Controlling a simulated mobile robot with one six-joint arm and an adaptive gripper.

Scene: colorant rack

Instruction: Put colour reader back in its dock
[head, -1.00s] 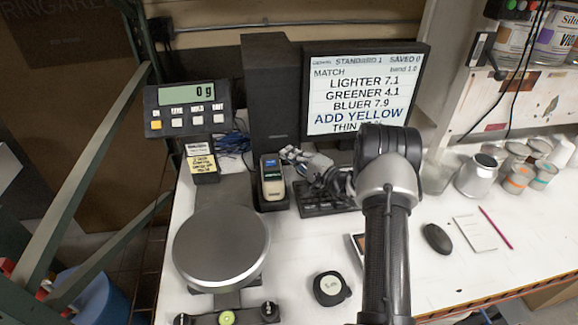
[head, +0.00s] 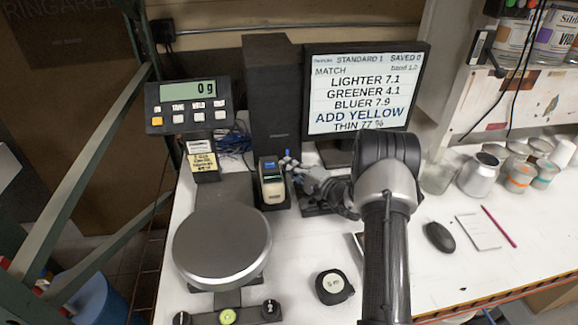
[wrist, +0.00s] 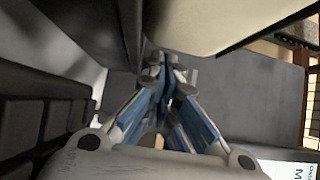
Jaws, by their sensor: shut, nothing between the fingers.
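The colour reader (head: 272,188) is a cream handheld device with a blue screen. It stands upright in its small black dock (head: 277,207), in front of the dark tower. My gripper (head: 287,158) is beside the reader's upper right side, with its fingers together and empty. In the wrist view the fingertips (wrist: 164,62) meet, and a large cream surface, apparently the reader (wrist: 215,22), lies close beyond them. Whether the fingers touch the reader I cannot tell. How fully the reader sits in the dock is hard to see.
The monitor (head: 365,90) and the tower (head: 271,95) stand behind. The scale pan (head: 222,246) is at front left.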

